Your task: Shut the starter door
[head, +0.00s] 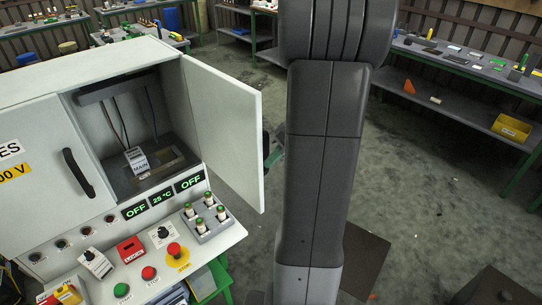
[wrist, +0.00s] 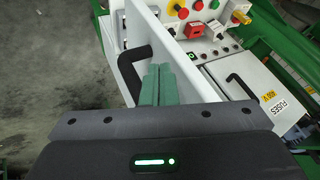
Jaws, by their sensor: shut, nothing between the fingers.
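The starter door (head: 225,130) is a white panel on the right of the cabinet, swung wide open. Its compartment shows a block labelled MAIN (head: 139,161). In the wrist view the door (wrist: 188,82) runs upward from my gripper, with its black handle (wrist: 132,72) left of the fingers. My gripper (wrist: 159,72) has green fingers, shut together and empty, beside the door's outer face near the handle. I cannot tell whether they touch it. In the head view, the door and my arm hide most of the gripper.
The fuses door (head: 50,165) on the left is closed. Below the compartment, a control panel carries a red emergency button (head: 174,249), switches and several green-topped parts. A workbench (head: 470,70) stands at the right. The floor right of the cabinet is mostly free.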

